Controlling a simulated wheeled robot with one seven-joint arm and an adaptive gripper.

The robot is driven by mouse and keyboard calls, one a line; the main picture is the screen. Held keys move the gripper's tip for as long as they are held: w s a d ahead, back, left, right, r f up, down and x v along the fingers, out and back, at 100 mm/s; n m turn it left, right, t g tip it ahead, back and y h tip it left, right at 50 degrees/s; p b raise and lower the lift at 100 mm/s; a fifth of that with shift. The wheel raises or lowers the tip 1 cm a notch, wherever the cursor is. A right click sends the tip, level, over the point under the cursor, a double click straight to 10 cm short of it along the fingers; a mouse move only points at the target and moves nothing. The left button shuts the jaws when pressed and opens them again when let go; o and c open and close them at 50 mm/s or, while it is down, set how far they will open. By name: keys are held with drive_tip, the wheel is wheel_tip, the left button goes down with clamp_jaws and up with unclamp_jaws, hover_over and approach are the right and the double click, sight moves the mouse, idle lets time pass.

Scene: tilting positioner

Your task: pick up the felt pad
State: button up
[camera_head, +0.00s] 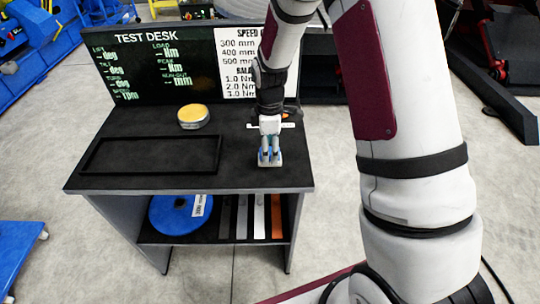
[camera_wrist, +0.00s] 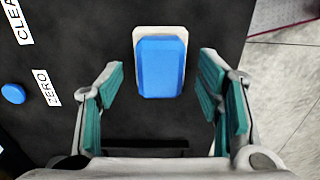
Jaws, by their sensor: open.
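The felt pad (camera_wrist: 160,66), a blue block with a pale cream layer under it, lies on the dark desk top. In the wrist view it is ahead of my gripper (camera_wrist: 160,82), centred between the two open fingers with a gap on each side. In the head view the pad (camera_head: 270,161) is partly hidden by my gripper (camera_head: 270,151), which points down over it near the desk's right side. My gripper is open and holds nothing.
The test desk (camera_head: 240,178) carries a yellow-topped round tin (camera_head: 193,116) and a black rectangular frame (camera_head: 150,155) to the left. A display panel (camera_head: 155,65) stands behind. The lower shelf holds a blue disc (camera_head: 175,214) and several upright bars.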

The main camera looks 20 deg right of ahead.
drive_tip(key=shift+f, duration=0.8)
drive_tip(key=shift+c, duration=0.6)
drive_tip(key=c, duration=1.2)
drive_tip(key=shift+o, duration=0.2)
drive_tip(key=shift+r, duration=0.1)
drive_tip(key=shift+r, duration=0.45)
drive_tip(key=r, duration=0.1)
drive_tip(key=s+r, duration=0.1)
drive_tip(key=shift+r, duration=0.3)
drive_tip(key=s+r, duration=0.1)
drive_tip(key=s, duration=1.4)
drive_tip(key=shift+r, duration=0.2)
